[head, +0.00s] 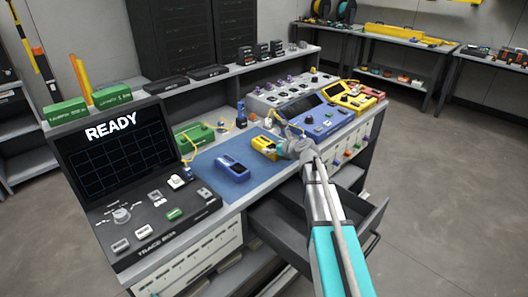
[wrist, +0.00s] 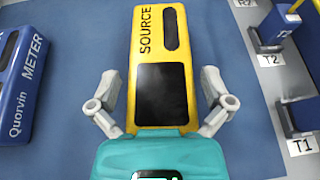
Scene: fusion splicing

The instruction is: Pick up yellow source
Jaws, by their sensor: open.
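The yellow source (head: 264,147) lies on the blue mat of the bench. In the wrist view my gripper (wrist: 160,97) is open, one finger on each side of the source's body, with blue mat showing between each finger and the source. Whether the fingertips touch the mat is hard to tell.
A blue meter (head: 232,165) lies left of the source and also shows in the wrist view (wrist: 22,85). A terminal reading READY (head: 112,145) is at left. An open drawer (head: 335,232) sticks out below.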

